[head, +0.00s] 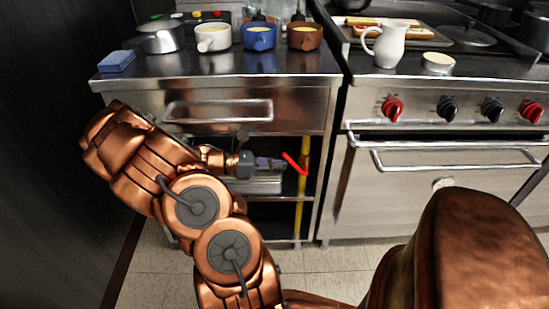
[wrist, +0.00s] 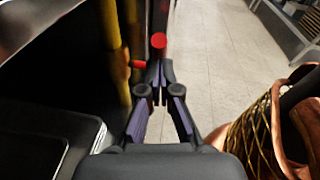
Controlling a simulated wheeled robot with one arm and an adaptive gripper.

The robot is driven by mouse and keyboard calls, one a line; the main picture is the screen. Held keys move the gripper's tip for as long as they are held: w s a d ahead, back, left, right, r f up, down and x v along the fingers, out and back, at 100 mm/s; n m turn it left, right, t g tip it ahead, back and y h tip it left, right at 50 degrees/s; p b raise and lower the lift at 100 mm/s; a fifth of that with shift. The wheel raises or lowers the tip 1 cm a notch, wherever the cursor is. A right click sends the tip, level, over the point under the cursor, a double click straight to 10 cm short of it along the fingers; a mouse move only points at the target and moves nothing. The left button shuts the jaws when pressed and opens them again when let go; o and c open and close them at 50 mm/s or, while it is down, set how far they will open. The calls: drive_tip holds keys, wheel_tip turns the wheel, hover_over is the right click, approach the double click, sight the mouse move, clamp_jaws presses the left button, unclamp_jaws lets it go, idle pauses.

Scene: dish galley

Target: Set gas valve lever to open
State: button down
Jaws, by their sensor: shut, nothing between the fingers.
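The gas valve's red lever (head: 294,162) shows in the head view in front of a yellow upright pipe (head: 302,205). It slants from upper left down to the right, across the pipe's line. In the wrist view the lever's red end (wrist: 159,41) lies just beyond my fingertips, and the yellow pipe (wrist: 113,50) stands to the left. My gripper (head: 284,164) is shut and empty, its tips close by the lever. In the wrist view my gripper (wrist: 159,72) points toward the red end. I cannot tell whether they touch. The valve body is mostly hidden.
The pipe stands at the right side of an open shelf bay under a steel drawer (head: 220,110). An oven with a bar handle (head: 450,158) is to the right. Pots and mugs stand on the counter above. Tiled floor (wrist: 215,60) is clear at right in the wrist view.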

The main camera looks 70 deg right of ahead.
drive_tip(key=shift+s+d+r+t+y+p, duration=0.15)
drive_tip(key=shift+s+r+t+y+p, duration=0.15)
drive_tip(key=shift+r+t+p, duration=0.45)
drive_tip(key=shift+s+f, duration=0.1)
drive_tip(key=shift+f, duration=0.15)
